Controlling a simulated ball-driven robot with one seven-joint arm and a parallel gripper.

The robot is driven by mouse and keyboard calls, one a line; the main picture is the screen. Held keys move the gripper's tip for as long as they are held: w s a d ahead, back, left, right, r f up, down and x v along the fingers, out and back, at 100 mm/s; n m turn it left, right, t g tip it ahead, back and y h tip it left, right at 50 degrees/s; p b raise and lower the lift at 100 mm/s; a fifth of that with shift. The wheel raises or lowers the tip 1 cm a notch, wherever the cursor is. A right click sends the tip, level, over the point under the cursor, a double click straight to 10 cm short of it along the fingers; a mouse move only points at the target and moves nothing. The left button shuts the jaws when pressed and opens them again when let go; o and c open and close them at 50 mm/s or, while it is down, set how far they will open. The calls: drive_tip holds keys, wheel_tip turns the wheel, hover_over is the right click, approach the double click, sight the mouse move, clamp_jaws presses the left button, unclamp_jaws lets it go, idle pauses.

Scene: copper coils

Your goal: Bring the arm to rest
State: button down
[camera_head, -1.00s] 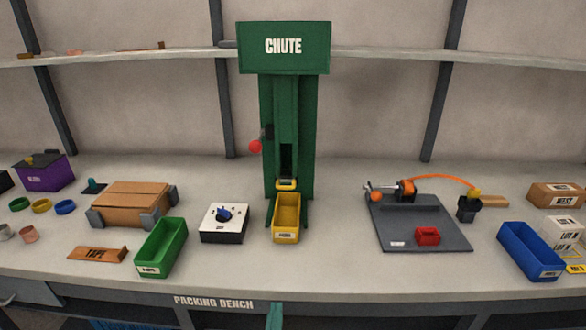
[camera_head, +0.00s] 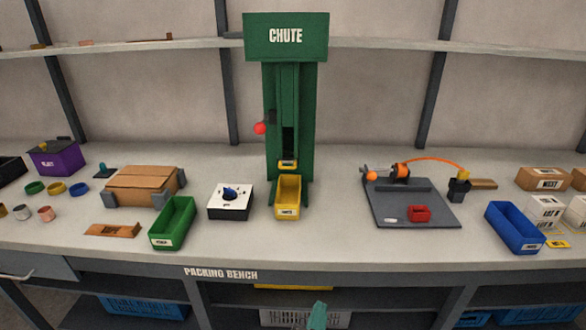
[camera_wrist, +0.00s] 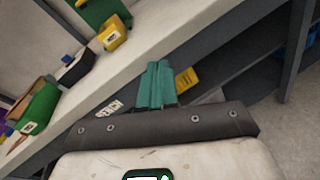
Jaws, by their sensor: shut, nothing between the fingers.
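My gripper shows in the wrist view (camera_wrist: 158,75) with its two teal fingers shut together and nothing between them. In the head view only the tip of my gripper (camera_head: 318,312) shows at the bottom edge, in front of the packing bench (camera_head: 220,273) and lower than its top. The rest of my arm is out of the head view. My gripper touches nothing that I can see.
On the bench stand a green chute (camera_head: 287,130), a yellow bin (camera_head: 288,197), a green bin (camera_head: 173,222), a white switch box (camera_head: 230,201), a grey board (camera_head: 411,209) and a blue bin (camera_head: 515,228). Crates (camera_head: 145,307) sit on the shelf below.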

drive_tip(key=s+d+f+m+g+h, duration=0.1)
drive_tip(key=s+d+f+m+g, duration=0.25)
drive_tip(key=d+m, duration=0.3)
drive_tip(key=s+d+f+m+g, duration=0.3)
drive_tip(key=s+d+m, duration=0.2)
drive_tip(key=d, duration=0.2)
drive_tip(key=s+d+f+m+g+h, duration=0.1)
drive_tip(key=s+d+f+m+g, duration=0.2)
drive_tip(key=s+d+m, duration=0.3)
drive_tip(key=s+d+f+m+g+y, duration=0.2)
drive_tip(key=s+m+g+y, duration=0.3)
drive_tip(key=s+m, duration=0.6)
drive_tip(key=s+y, duration=0.1)
drive_tip(key=s, duration=0.3)
drive_tip(key=shift+s+d+f+m, duration=0.2)
drive_tip(key=shift+d+m, duration=0.15)
drive_tip(key=shift+d, duration=0.05)
drive_tip(key=c, duration=1.8)
unclamp_jaws()
